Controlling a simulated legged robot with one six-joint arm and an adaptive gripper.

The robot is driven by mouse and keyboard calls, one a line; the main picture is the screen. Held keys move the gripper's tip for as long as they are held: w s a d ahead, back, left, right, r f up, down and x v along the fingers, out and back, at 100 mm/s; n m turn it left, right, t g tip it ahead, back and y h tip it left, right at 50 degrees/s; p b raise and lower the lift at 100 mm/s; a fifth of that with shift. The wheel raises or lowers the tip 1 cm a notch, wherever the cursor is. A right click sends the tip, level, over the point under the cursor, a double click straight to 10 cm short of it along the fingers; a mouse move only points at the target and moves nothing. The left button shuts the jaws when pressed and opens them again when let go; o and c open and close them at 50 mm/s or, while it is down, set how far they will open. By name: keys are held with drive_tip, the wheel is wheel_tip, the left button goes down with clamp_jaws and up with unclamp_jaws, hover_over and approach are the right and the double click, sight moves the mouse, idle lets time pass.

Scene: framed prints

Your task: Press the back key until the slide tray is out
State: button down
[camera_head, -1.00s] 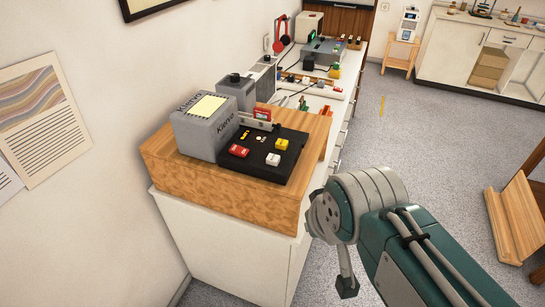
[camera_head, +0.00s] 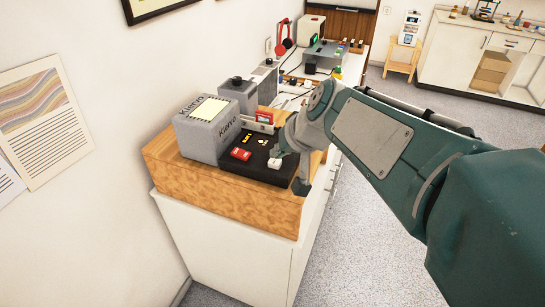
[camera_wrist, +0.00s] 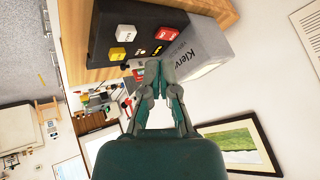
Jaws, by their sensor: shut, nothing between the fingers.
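The grey Klervo unit (camera_head: 208,132) stands on a wooden block with a black key panel (camera_head: 232,168) beside it. A red key (camera_head: 241,154) and a white key (camera_head: 274,163) show on the panel. The yellow key (camera_wrist: 117,53) shows in the wrist view, but my arm covers it in the head view. A grey strip with an upright red piece (camera_head: 264,117), perhaps the slide tray, is at the panel's far side. My gripper (camera_wrist: 153,72) is shut and empty, by the panel's right side; contact with a key cannot be told.
The wooden block (camera_head: 220,203) sits on a white cabinet (camera_head: 225,245) against the wall. Behind it, the counter holds red headphones (camera_head: 282,38) and several devices. Open floor (camera_head: 345,260) lies to the right. A framed print (camera_wrist: 240,145) hangs on the wall.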

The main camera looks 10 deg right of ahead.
drive_tip(key=m+t+y, duration=0.1)
drive_tip(key=m, duration=0.1)
hover_over(276, 161)
drive_tip(key=shift+f, duration=0.25)
drive_tip(key=shift+a, duration=0.1)
drive_tip(key=shift+f, duration=4.45)
drive_tip(key=shift+f, duration=0.3)
